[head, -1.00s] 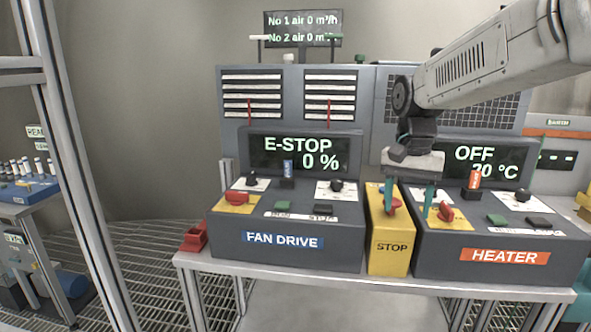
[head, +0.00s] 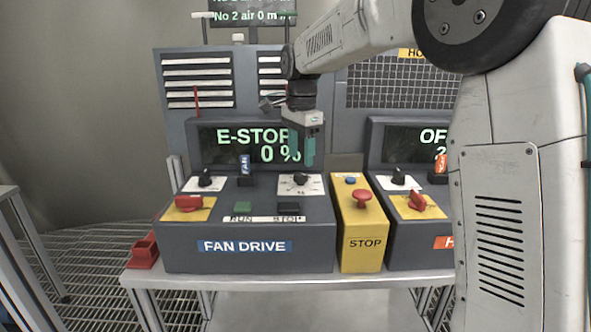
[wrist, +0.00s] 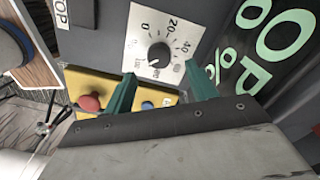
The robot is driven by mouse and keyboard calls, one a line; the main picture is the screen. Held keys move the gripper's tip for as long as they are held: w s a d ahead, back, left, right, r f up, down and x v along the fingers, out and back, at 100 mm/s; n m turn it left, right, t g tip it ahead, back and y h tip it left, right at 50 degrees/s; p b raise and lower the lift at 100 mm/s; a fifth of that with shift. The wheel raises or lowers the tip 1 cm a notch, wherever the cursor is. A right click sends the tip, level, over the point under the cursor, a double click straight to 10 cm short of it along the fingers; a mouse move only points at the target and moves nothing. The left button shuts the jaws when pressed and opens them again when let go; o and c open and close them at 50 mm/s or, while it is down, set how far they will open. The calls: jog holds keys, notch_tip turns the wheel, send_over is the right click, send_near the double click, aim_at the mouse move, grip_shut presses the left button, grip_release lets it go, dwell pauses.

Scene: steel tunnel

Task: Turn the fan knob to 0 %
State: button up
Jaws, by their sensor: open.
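The fan knob (head: 300,179) is a small black dial on a white scale plate at the right of the FAN DRIVE console's top. In the wrist view the knob (wrist: 159,55) shows beside scale marks 0, 20 and 40; its pointer setting is too small to tell. My gripper (head: 308,163) hangs above the knob, in front of the display, with its green fingers pointing down. In the wrist view my gripper (wrist: 160,70) is open, and the knob appears between and beyond the fingertips, not gripped. The fan display (head: 245,146) reads E-STOP, 0 %.
A yellow STOP box (head: 362,240) with a red mushroom button (head: 362,197) stands right of the console. The green RUN button (head: 243,206), the black stop button (head: 288,207) and a red switch (head: 188,203) share the fan panel. The heater console (head: 420,232) is farther right.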

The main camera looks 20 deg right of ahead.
aim_at(300, 173)
notch_tip(300, 173, down, 5)
dwell(0.3)
jog(key=c, duration=1)
jog(key=shift+a, duration=0.2)
jog(key=shift+r, duration=0.1)
